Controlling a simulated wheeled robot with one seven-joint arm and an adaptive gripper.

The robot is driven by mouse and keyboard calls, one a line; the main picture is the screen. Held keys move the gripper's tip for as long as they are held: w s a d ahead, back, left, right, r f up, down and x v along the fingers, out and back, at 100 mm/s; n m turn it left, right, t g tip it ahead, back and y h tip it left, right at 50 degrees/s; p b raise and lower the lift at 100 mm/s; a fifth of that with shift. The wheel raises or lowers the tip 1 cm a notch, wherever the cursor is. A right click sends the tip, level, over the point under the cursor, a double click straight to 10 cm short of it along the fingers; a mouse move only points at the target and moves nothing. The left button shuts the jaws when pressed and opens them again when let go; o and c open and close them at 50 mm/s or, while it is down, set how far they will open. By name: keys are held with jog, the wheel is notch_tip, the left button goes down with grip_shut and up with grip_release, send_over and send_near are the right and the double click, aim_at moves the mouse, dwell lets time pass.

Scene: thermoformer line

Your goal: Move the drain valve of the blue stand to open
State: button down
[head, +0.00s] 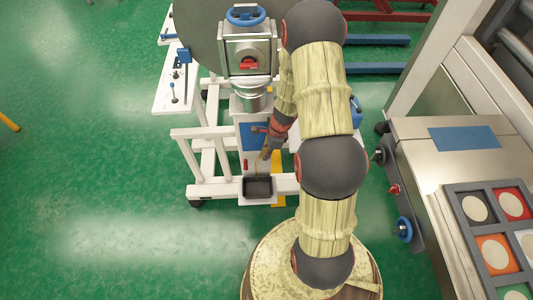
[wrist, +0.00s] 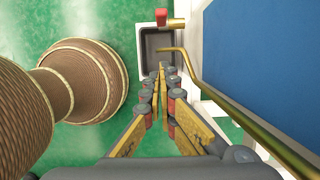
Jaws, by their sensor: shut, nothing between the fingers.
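A white-framed stand (head: 181,134) with a blue panel (head: 252,136) stands ahead; the panel fills the right of the wrist view (wrist: 265,70). A small red valve handle (head: 245,164) shows low on the stand, and a red handle on a short valve body (wrist: 162,17) shows at the top of the wrist view. A thin brass pipe (wrist: 197,75) bends over a dark drip tray (head: 258,187). My gripper (wrist: 162,72) is shut and empty, beside the pipe, with its fingertips short of the red handle. In the head view my gripper (head: 265,152) is small and partly merges with the stand.
A steel housing with a blue handwheel (head: 246,14) and another red handle (head: 248,66) sits above the panel. A bench with coloured round-hole trays (head: 493,254) and side knobs stands at right. Green floor (head: 90,150) is free at left.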

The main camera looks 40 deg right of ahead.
aim_at(245, 165)
jog(key=w+a+f+b, duration=0.2)
jog(key=w+a+f, duration=0.1)
jog(key=a+f, duration=0.1)
jog(key=shift+a+f, duration=0.2)
jog(key=shift+f, duration=0.05)
jog(key=shift+s+a+r+p, duration=0.1)
jog(key=shift+r+p, duration=0.1)
jog(key=shift+p, duration=0.1)
jog(key=shift+h, duration=0.3)
